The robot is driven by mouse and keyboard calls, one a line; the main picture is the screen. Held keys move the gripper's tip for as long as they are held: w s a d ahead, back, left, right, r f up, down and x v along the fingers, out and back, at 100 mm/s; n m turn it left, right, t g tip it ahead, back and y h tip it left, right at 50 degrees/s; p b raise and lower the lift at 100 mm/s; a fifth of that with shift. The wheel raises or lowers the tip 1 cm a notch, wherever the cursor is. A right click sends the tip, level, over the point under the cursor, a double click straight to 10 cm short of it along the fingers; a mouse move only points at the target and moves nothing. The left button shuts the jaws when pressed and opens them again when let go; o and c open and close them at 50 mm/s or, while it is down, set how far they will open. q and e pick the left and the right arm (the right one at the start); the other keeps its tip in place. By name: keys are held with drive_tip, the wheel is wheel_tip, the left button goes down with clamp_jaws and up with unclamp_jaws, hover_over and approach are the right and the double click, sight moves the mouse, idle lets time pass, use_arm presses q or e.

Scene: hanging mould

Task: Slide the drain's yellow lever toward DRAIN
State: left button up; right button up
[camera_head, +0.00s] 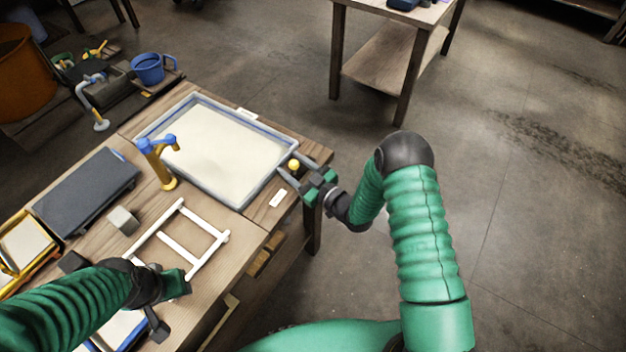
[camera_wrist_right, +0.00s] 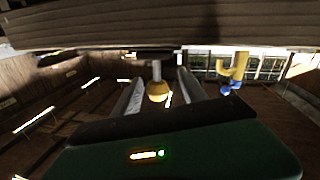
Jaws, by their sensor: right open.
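The drain's yellow lever knob (camera_head: 294,164) is at the right end of the blue-rimmed vat (camera_head: 243,205). In the right wrist view the knob (camera_wrist_right: 158,92) hangs on a pale stem. My right gripper (camera_head: 288,174) is open at the vat's right corner, its fingers on either side of the knob. In the wrist view the fingers (camera_wrist_right: 160,88) flank the knob with gaps showing; I cannot tell whether either touches it. Two small white labels lie near the vat, one by the near corner (camera_head: 278,197) and one at the far side (camera_head: 246,113); their text is unreadable. My left gripper (camera_head: 164,308) is low over the bench's near left.
A yellow and blue tap (camera_head: 159,162) stands at the vat's left. A white frame (camera_head: 205,262), a grey block (camera_head: 123,220) and a dark flat slab (camera_head: 87,191) lie on the bench. The floor right of the bench (camera_head: 500,200) is clear.

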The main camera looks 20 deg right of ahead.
drive_tip(key=v, duration=1.4)
drive_tip(key=shift+a, duration=0.1)
wheel_tip(320, 180, up, 4)
drive_tip(key=d+m+g+h+p, duration=0.2)
drive_tip(key=d+m+g+h, duration=0.1)
drive_tip(key=g+h, duration=0.4)
drive_tip(key=s+a+r+m+g, duration=0.2)
drive_tip(key=s+g, duration=0.1)
drive_tip(key=s, duration=0.4)
drive_tip(key=s+a+r+m+g+h+p, duration=0.1)
drive_tip(key=s+a+r+m+g, duration=0.1)
drive_tip(key=s, duration=0.6)
drive_tip(key=shift+s+r+m+g, duration=0.15)
drive_tip(key=shift+r+m+g, duration=0.15)
drive_tip(key=shift+r+g, duration=0.35)
